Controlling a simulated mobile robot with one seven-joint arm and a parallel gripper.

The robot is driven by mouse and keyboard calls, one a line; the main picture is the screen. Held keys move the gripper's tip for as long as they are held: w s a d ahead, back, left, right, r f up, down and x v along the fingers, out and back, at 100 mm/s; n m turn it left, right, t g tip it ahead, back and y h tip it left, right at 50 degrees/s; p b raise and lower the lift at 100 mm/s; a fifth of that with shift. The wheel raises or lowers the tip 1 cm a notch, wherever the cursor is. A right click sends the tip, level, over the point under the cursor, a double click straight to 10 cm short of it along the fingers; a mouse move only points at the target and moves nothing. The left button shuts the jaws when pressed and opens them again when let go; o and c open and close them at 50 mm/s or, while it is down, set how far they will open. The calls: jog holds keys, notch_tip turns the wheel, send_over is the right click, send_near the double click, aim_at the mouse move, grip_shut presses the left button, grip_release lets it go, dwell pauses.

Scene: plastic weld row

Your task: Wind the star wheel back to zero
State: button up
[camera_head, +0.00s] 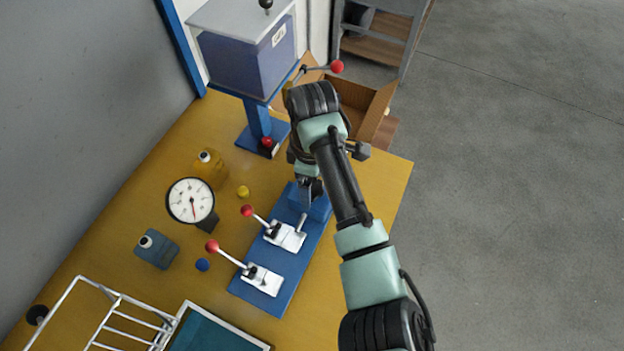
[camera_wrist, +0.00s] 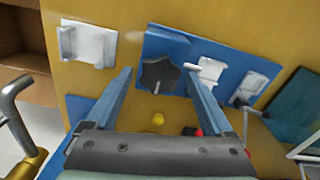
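The star wheel (camera_wrist: 160,75) is a dark, lobed knob on a blue plate (camera_wrist: 178,45) in the wrist view. My gripper (camera_wrist: 160,72) is open, with its two blue fingers apart on either side of the wheel in the picture. I cannot tell whether they touch it or are still above it. In the head view my gripper (camera_head: 309,190) is over the far end of the blue plate (camera_head: 285,292), and the wheel is hidden by my arm. A round white dial (camera_head: 190,201) stands left of the plate, its needle pointing down; its numbers are too small to read.
Two red-knobbed lever clamps (camera_head: 285,236) (camera_head: 262,279) stand on the plate. A blue press (camera_head: 246,60) with a red-knobbed lever (camera_head: 337,67) is behind. A cardboard box (camera_head: 375,112) is beyond.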

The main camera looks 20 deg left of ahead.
jog(key=shift+o, duration=0.4)
notch_tip(320, 180, up, 13)
jog(key=p, duration=0.1)
dwell(0.7)
